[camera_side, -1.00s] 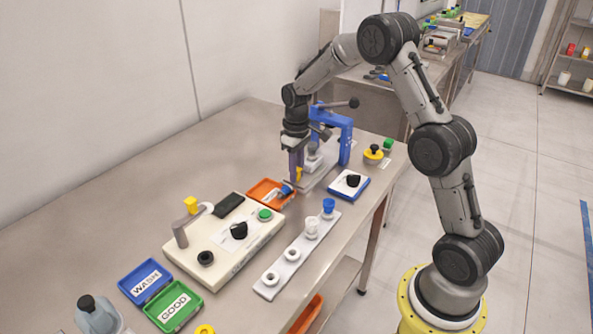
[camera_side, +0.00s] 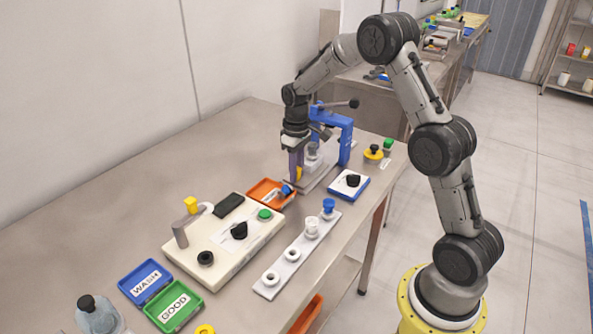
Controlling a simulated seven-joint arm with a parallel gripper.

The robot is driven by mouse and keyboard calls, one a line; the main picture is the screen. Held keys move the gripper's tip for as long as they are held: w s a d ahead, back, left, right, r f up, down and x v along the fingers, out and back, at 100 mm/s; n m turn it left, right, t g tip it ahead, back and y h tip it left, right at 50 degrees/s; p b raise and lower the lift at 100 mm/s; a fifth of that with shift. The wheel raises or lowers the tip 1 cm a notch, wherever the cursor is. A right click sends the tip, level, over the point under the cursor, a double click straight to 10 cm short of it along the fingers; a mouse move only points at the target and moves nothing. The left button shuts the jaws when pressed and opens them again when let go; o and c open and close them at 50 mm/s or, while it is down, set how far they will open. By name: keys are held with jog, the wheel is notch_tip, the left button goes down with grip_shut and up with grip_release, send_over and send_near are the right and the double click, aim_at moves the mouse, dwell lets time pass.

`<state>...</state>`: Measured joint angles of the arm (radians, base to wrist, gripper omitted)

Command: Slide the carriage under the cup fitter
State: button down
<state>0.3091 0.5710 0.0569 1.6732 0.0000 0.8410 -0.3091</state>
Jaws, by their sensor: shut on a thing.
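The cup fitter (camera_side: 345,135) is a blue press frame with a black-knobbed lever, standing on a grey base plate (camera_side: 318,180) at the far end of the bench. The carriage (camera_side: 311,162) is a light grey block with a fitting on top, on that base plate near the press. My gripper (camera_side: 298,174) points down at the left side of the base. It is shut on the yellow handle (camera_side: 299,172) at the carriage's near side. My fingers hide part of the handle, and I cannot tell whether the carriage is fully beneath the press head.
An orange tray (camera_side: 256,194) lies just in front of my gripper. A blue-edged box with a black knob (camera_side: 352,182) is to the right. A white strip with cup holders (camera_side: 282,285) and a cream control unit (camera_side: 190,262) stand nearer.

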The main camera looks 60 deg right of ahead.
jog(key=d, duration=1)
jog(key=shift+d+r, duration=0.1)
jog(key=shift+d, duration=0.25)
jog(key=c, duration=0.8)
grip_release()
jog(key=shift+o, duration=0.4)
jog(key=shift+a, duration=0.1)
notch_tip(320, 180, up, 14)
